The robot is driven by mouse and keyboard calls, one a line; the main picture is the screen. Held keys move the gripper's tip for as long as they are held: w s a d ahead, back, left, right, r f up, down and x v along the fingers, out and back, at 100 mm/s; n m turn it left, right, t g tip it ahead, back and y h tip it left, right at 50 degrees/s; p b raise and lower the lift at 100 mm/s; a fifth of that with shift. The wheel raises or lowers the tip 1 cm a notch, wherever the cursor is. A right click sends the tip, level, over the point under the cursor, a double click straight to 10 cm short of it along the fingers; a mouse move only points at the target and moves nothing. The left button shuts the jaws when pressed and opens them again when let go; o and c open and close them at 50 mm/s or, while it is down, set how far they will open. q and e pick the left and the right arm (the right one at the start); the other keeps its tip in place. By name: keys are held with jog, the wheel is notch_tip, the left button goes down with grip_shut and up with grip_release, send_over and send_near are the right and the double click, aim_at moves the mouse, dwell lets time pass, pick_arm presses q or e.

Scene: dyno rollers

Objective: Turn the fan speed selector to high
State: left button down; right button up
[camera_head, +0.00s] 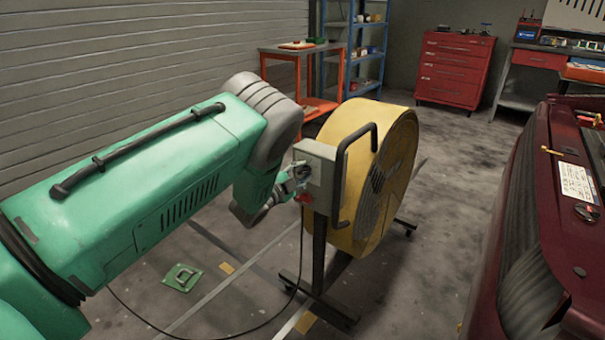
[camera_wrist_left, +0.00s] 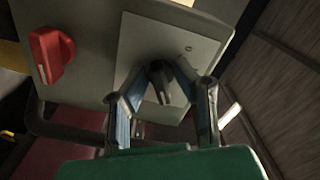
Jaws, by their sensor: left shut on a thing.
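The yellow drum fan (camera_head: 372,165) stands on a dark wheeled stand in the middle of the head view. Its grey control box (camera_head: 318,165) is on the side facing my left arm. In the left wrist view, the box carries a light plate with a black selector knob (camera_wrist_left: 160,80) and a red knob (camera_wrist_left: 50,54) to the left. My left gripper (camera_wrist_left: 163,75) is shut on the black knob, with a finger on either side of it. In the head view the left gripper (camera_head: 299,177) is at the box. The plate's markings are too small to read. My right gripper is not in view.
A dark red car (camera_head: 535,230) stands at the right. A red tool cabinet (camera_head: 454,70), an orange cart (camera_head: 305,75) and a blue shelf (camera_head: 355,45) are at the back. A black cable (camera_head: 225,334) runs along the floor. Open floor lies between fan and car.

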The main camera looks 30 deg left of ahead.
pick_arm(q)
jog(key=shift+s+d+f, duration=0.1)
jog(key=shift+d+f, duration=0.1)
jog(key=shift+f, duration=0.2)
jog(key=c, duration=1.6)
grip_release()
jog(key=shift+r, duration=0.15)
jog(key=shift+r, duration=0.15)
jog(key=s+a, duration=0.1)
jog(key=s, duration=1)
jog(key=shift+s, duration=0.35)
